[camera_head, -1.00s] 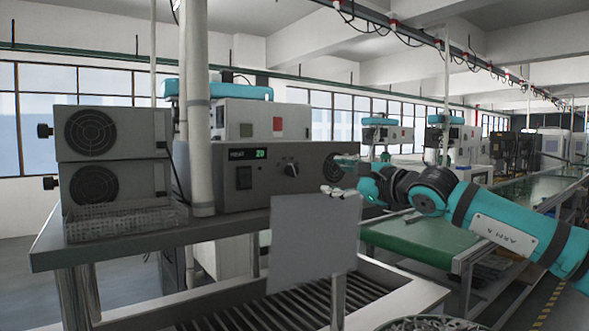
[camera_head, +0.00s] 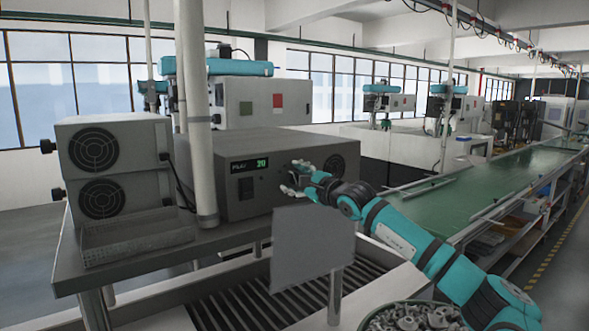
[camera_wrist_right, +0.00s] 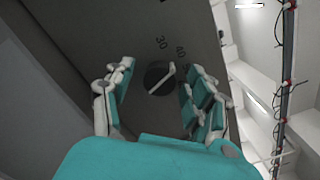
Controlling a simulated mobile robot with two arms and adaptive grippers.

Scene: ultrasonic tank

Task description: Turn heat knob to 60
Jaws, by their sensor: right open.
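The heat knob (camera_wrist_right: 159,78) is a dark round dial with a pale pointer bar, on the grey control panel in the right wrist view. The marks 30 and 40 show printed beside it, and the pointer slants toward the 40 side. My right gripper (camera_wrist_right: 155,88) is open, with its fingers on either side of the knob; I cannot tell whether they touch it. In the head view this gripper (camera_head: 288,184) is in front of the grey control box (camera_head: 335,162) and hides the knob. The box's green display (camera_head: 248,166) seems to read 20. My left gripper is out of view.
A dark rocker switch (camera_head: 245,188) sits left of my right gripper. A white pipe (camera_head: 195,110) stands at the box's left. A grey plate (camera_head: 312,248) stands below my right forearm. Two fan units (camera_head: 95,150) are stacked at the left.

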